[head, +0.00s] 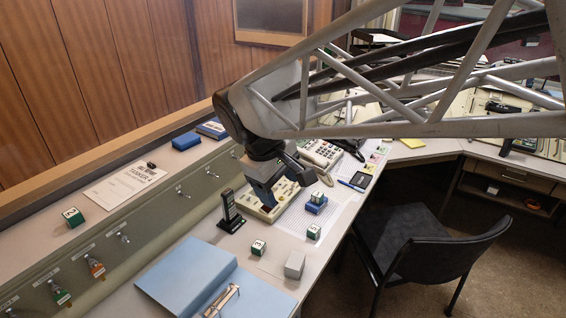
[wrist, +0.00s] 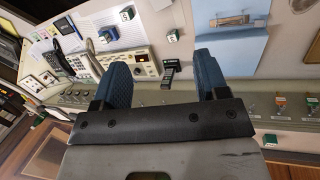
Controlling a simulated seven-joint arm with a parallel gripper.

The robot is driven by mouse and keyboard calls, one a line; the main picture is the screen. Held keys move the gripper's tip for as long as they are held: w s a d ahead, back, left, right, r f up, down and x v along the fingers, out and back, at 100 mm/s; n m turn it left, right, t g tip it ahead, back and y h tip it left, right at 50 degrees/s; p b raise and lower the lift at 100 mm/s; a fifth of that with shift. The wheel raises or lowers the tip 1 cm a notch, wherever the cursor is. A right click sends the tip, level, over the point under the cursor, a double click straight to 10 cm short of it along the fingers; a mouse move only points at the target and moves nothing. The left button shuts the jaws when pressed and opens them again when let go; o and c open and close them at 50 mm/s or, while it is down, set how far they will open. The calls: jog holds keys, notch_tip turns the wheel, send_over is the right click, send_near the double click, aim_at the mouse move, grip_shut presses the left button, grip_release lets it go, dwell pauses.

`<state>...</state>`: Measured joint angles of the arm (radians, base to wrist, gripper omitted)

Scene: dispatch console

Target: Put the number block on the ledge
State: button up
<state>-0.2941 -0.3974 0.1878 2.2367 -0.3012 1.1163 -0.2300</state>
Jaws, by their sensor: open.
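Several white-and-green number blocks are in view. In the head view one (head: 258,247) stands on the desk beside the blue binder, and it also shows in the wrist view (wrist: 173,36). Another (head: 313,232) stands by the gridded sheet. A third (head: 318,196) sits on a blue object. One marked 2 (head: 73,217) stands on the ledge (head: 140,208), the raised shelf along the wood wall; a green block (wrist: 270,139) shows there in the wrist view. My gripper (head: 284,180) is open and empty above the desk console, apart from the blocks. Its fingers (wrist: 163,68) are spread.
A black upright stand (head: 231,212) is near my gripper. A grey block (head: 295,264) and an open blue binder (head: 185,277) lie on the desk. The ledge holds a paper sheet (head: 125,184) and a blue box (head: 186,141). A black chair (head: 410,240) stands right.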

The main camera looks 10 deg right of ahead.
jog(key=s+d+f+m+y, duration=0.1)
jog(key=s+d+m, duration=0.3)
jog(key=s, duration=0.2)
jog(key=s+d+f+m+t+y, duration=0.1)
jog(key=s+d+f+m, duration=0.1)
jog(key=s, duration=0.5)
jog(key=shift+d+f+m+t+y, duration=0.35)
jog(key=shift+d+m, duration=0.55)
jog(key=shift+d, duration=0.3)
